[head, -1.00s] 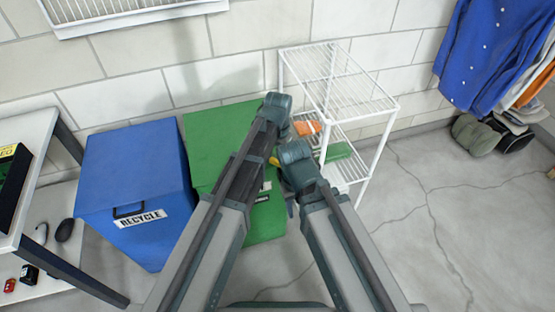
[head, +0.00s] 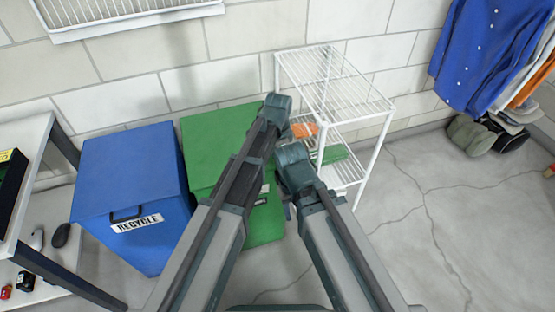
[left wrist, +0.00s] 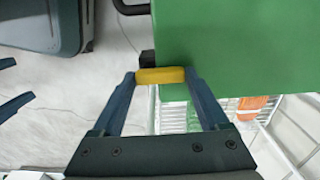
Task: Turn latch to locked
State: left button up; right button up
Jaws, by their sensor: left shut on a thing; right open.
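A yellow latch handle (left wrist: 160,76) sits at the edge of the green bin (left wrist: 235,40), next to a small black block, in the left wrist view. It lies crosswise there. My left gripper (left wrist: 160,80) has one blue finger at each end of the handle and is shut on it. In the head view the green bin (head: 215,140) stands behind my arms, and the latch and left fingertips are hidden. My right gripper (head: 291,208) is open, partly hidden below its wrist in front of the bin. Its blue fingers show at the left wrist view's left edge.
A blue recycle bin (head: 128,180) stands left of the green bin. A white wire rack (head: 335,85) with orange and green items is close on the right. A table (head: 28,150) is at the far left. The floor (head: 440,220) at right is mostly clear.

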dwell(0.6)
pick_arm(q)
jog(key=o, duration=1.2)
jog(key=shift+o, duration=0.2)
jog(key=shift+r, duration=0.15)
notch_tip(320, 180, up, 14)
jog(key=p, duration=1.3)
jog(key=shift+f+p, duration=0.25)
jog(key=shift+p, duration=0.15)
